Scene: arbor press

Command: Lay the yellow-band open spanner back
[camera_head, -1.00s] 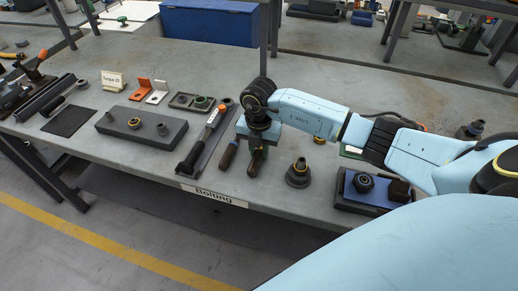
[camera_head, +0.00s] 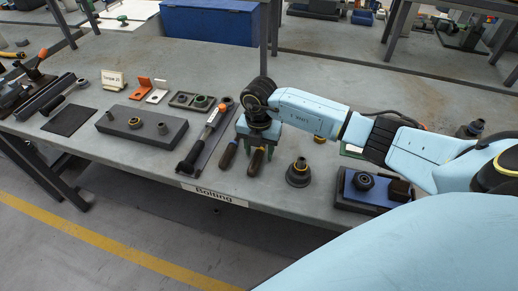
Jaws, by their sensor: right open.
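I cannot clearly make out a yellow band on either, so I cannot tell which is the yellow-band open spanner. My left gripper is not in view.
A torque wrench (camera_head: 203,138) lies on a dark tray to the left. A grey block (camera_head: 142,128) with nuts is farther left. A flanged dark part (camera_head: 298,173) stands right of the gripper, before a blue fixture (camera_head: 370,192).

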